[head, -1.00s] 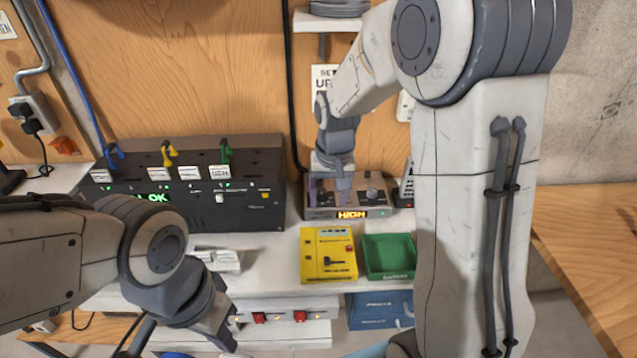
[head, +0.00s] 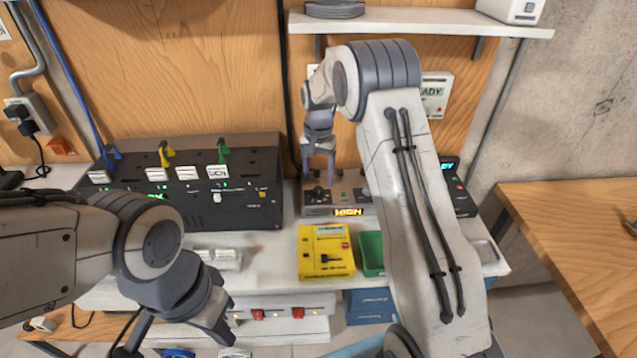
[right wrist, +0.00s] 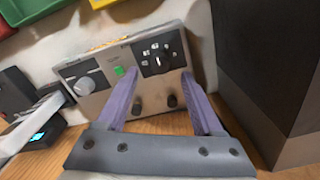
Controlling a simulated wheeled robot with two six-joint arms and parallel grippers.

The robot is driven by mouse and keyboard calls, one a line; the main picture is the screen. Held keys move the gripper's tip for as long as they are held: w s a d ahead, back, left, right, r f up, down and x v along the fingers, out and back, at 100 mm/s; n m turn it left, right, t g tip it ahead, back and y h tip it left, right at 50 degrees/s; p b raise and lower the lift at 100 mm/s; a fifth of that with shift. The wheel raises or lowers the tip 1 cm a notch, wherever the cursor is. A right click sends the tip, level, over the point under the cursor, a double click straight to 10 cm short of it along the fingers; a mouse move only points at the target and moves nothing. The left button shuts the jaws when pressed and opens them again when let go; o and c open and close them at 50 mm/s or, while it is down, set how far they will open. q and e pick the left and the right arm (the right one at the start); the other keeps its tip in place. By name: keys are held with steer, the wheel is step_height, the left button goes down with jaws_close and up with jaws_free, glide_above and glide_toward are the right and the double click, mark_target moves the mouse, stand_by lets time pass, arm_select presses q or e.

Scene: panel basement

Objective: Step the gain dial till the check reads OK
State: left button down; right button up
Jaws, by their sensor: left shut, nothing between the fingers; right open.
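A grey control box (head: 341,182) stands on the bench with an amber display (head: 349,212) reading HIGH. In the right wrist view its panel (right wrist: 105,62) shows a black dial (right wrist: 158,61) with marks around it, a grey knob (right wrist: 85,86) and a green button (right wrist: 121,71). Their labels are too small to read. My right gripper (head: 319,173) is open above the box's left end. In the right wrist view its fingers (right wrist: 159,82) straddle the black dial's line, apparently apart from it. My left gripper (head: 219,328) is shut and empty at the front left, away from the box.
A black panel (head: 235,190) with coloured levers stands left of the box. A yellow case (head: 325,250) and a green tray (head: 371,254) lie in front. A shelf (head: 430,20) hangs above. My right arm hides part of the bench's right side.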

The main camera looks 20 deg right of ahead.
mark_target(318, 189)
steer(key=shift+f+p, duration=0.45)
steer(key=shift+f, duration=1.6)
jaws_close()
steer(key=m, duration=0.3)
steer(key=shift+m+b, duration=0.3)
steer(key=shift+m, duration=2)
